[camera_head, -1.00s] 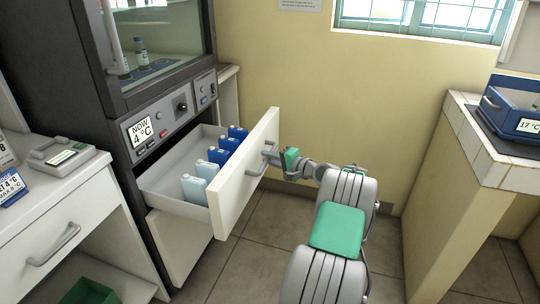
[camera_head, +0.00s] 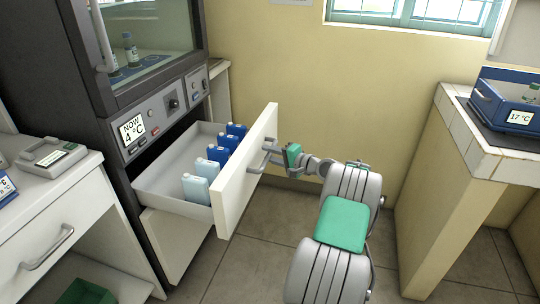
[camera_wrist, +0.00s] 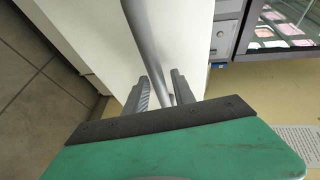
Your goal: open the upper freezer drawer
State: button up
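The upper drawer (camera_head: 246,172), white-fronted with a grey handle (camera_head: 265,158), stands pulled well out of the dark cabinet below the glass-doored chamber. Its grey tray (camera_head: 165,182) holds blue bottles (camera_head: 227,142) and pale blue bottles (camera_head: 197,186). My gripper (camera_head: 274,150) is at the handle on the drawer's front. The exact finger contact is partly hidden by the gripper body.
A lower white drawer front (camera_head: 172,240) sits under the open drawer. A white bench (camera_head: 60,215) with a grey device stands at left. A tiled counter (camera_head: 485,160) with a blue device (camera_head: 508,105) is at right. Tiled floor (camera_head: 250,265) is free between them.

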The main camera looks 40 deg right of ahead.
jog(key=shift+o, duration=0.6)
jog(key=shift+a, duration=0.1)
jog(key=p+v, duration=0.1)
jog(key=v, duration=0.6)
jog(key=shift+s, duration=0.35)
